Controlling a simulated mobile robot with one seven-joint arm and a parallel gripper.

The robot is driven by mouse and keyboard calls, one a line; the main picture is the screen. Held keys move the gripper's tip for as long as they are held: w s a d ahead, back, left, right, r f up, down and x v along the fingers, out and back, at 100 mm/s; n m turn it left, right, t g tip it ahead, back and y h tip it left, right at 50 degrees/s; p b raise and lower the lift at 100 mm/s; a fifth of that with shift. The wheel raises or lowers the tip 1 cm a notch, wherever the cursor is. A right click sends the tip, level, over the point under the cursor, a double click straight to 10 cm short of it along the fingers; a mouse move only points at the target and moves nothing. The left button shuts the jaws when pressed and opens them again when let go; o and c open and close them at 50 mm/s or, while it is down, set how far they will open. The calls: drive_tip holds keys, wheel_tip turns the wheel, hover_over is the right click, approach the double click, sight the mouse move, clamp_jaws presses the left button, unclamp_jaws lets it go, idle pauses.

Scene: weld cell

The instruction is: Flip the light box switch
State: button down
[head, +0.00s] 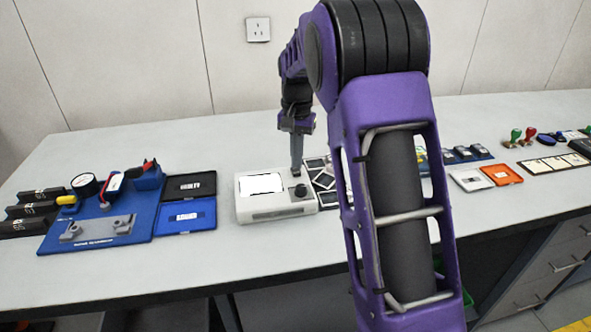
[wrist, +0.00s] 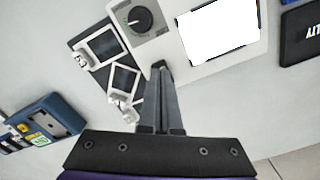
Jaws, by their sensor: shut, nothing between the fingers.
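The light box (head: 270,212) is a white case on the bench with a bright white panel (head: 261,184) and a black round knob (head: 301,191). In the wrist view, the light box (wrist: 182,58) shows its panel (wrist: 218,32) and the knob (wrist: 140,19) on a grey plate. My gripper (head: 297,172) is shut and empty, pointing down at the box beside the knob. In the wrist view its fingertips (wrist: 158,67) overlap the box between knob and panel. I cannot tell whether they touch it. No separate switch is clearly visible; the fingers may hide it.
Framed slides on a dark tray (wrist: 122,78) lie right beside the box. Black and blue cases (head: 187,215) and a blue fixture board (head: 80,238) stand to the left. An orange tray (head: 502,175) is farther right. The front bench strip is clear.

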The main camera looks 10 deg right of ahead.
sight(297, 173)
drive_tip(key=shift+f+b, duration=0.45)
drive_tip(key=shift+f, duration=0.5)
idle(0.6)
drive_tip(key=shift+r, duration=0.1)
wheel_tip(297, 173, up, 7)
drive_tip(key=p, duration=0.6)
idle(0.4)
